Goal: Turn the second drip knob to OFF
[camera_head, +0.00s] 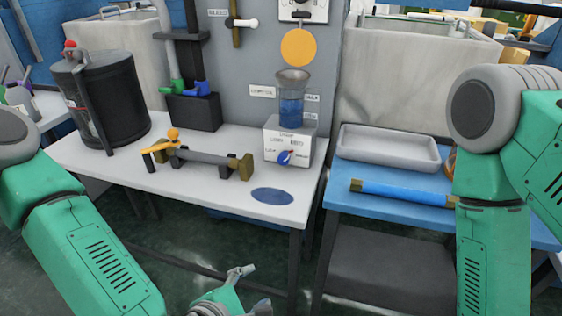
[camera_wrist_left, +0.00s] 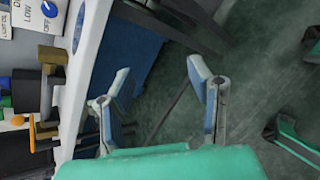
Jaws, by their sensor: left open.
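A blue drip knob (camera_head: 285,158) sits on the front of a white box (camera_head: 304,148) at the right end of the white table. A small red mark shows at its upper right; its exact setting is too small to read. A clear cup with blue liquid (camera_head: 291,108) stands on the box. The knob also shows at the top left of the left wrist view (camera_wrist_left: 49,9), beside printed labels. I see only this one drip knob. My left gripper (camera_head: 254,288) is open and empty, low in front of the white table, well apart from the knob. My right gripper is out of view.
The white table (camera_head: 232,190) also holds a black cylinder (camera_head: 112,100), a grey bar fixture with brass end (camera_head: 210,160) and a flat blue disc (camera_head: 272,195). To the right, a blue table (camera_head: 400,208) carries a grey tray (camera_head: 388,150) and blue tube (camera_head: 400,193).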

